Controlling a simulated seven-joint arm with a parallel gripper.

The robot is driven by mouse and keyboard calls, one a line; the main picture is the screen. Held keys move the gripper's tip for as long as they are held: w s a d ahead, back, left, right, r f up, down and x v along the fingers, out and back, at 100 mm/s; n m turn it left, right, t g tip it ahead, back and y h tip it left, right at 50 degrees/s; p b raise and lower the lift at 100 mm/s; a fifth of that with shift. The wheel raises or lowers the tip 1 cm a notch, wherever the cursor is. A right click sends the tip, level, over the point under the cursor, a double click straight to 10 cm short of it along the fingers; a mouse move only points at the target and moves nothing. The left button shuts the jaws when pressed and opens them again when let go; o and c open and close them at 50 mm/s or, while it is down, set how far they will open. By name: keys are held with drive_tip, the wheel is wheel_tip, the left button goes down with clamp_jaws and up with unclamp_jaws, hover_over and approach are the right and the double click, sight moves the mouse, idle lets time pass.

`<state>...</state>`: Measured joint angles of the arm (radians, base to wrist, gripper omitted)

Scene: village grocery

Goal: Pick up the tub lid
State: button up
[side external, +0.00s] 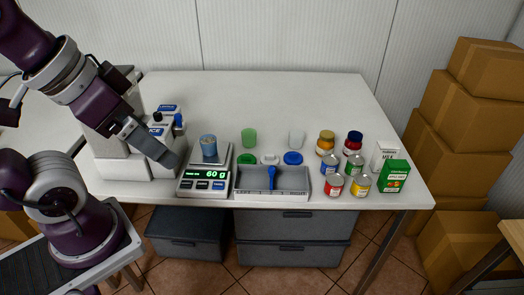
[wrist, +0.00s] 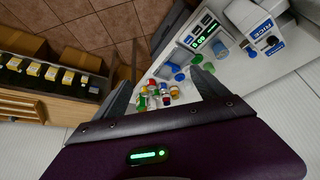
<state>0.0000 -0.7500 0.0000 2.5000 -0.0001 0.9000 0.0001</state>
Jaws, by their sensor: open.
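Three tub lids lie in a row behind the grey tray: a green lid (side external: 247,158), a white lid (side external: 270,159) and a blue lid (side external: 293,158). Behind them stand a green tub (side external: 249,138) and a white tub (side external: 296,139). A blue tub (side external: 208,146) stands on the scale, whose display reads 60 g. My gripper (side external: 172,160) is raised at the left, left of the scale and apart from the lids. In the wrist view its two fingers (wrist: 162,76) are spread with nothing held between them; the lids appear small beyond them.
The grey tray (side external: 300,194) holds a blue scoop (side external: 272,177) at the front edge. Several cans, jars and cartons crowd the right, including a green carton (side external: 393,177). White dispensers labelled RICE (side external: 130,165) stand left of the scale (side external: 190,187). The back of the table is clear.

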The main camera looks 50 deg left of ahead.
drive_tip(key=m+g, duration=0.1)
drive_tip(key=m, duration=3.5)
hover_over(292, 155)
drive_tip(key=s, duration=0.2)
wheel_tip(292, 155, down, 25)
drive_tip(key=shift+s+d, duration=0.1)
drive_tip(key=shift+s, duration=0.05)
drive_tip(key=shift+n, duration=0.3)
drive_tip(key=x, duration=0.5)
drive_tip(key=s+x, duration=0.1)
drive_tip(key=x, duration=0.1)
drive_tip(key=shift+w+f, duration=0.1)
drive_tip(key=shift+f, duration=0.5)
drive_tip(key=shift+r, duration=0.1)
drive_tip(key=c, duration=1.4)
